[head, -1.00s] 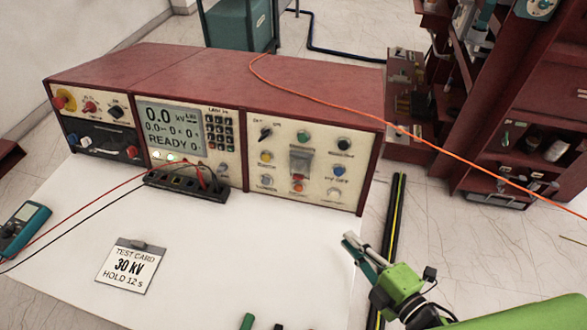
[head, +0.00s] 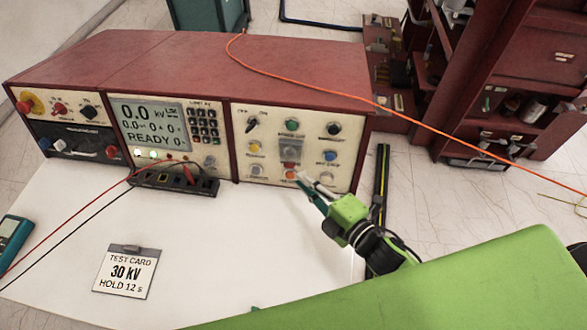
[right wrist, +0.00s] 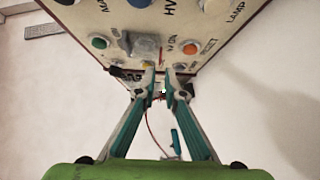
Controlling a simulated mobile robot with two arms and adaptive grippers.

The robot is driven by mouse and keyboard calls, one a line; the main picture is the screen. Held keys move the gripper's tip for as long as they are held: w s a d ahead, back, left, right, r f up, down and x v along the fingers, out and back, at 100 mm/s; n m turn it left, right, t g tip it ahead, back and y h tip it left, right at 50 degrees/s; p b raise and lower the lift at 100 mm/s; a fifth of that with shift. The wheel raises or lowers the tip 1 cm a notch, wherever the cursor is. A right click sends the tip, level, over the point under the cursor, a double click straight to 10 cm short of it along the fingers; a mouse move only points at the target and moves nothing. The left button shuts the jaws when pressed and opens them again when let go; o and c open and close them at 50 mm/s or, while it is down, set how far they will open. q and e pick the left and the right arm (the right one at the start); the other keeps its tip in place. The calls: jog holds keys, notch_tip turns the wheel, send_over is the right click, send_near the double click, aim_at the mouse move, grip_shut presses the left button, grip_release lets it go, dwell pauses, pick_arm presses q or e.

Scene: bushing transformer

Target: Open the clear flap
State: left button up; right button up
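The clear flap (head: 291,149) is a small greyish see-through cover on the right panel of the red-topped console. It hangs down, closed as far as I can see. It also shows in the right wrist view (right wrist: 144,46). My right gripper (head: 306,186) is just in front of the panel, below the flap and by the orange button. In the right wrist view its two teal fingers (right wrist: 161,74) have a narrow gap with nothing held between them. I cannot tell whether a tip touches the panel. Only a green sliver, perhaps my left gripper (head: 255,308), shows at the bottom.
Coloured buttons and a knob surround the flap. A black terminal strip (head: 174,180) with red and black leads stands before the console. A test card (head: 125,272) lies on the white table. An orange cable (head: 400,112) crosses the console top. A red cabinet (head: 520,70) stands right.

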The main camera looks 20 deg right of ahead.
aim_at(289, 167)
jog(key=x, duration=0.3)
jog(key=shift+w+a, duration=0.1)
jog(key=shift+w, duration=0.3)
jog(key=shift+w+a+f, duration=0.1)
jog(key=shift+w, duration=0.15)
jog(key=shift+w+a+f+p, duration=0.1)
jog(key=shift+w+a+p, duration=0.05)
jog(key=shift+w+p, duration=0.15)
grip_shut()
pick_arm(q)
jog(key=shift+w+a+r, duration=0.25)
jog(key=shift+a+r, duration=0.05)
jog(key=shift+r, duration=0.15)
jog(key=shift+r, duration=0.1)
pick_arm(e)
jog(key=shift+s, duration=0.1)
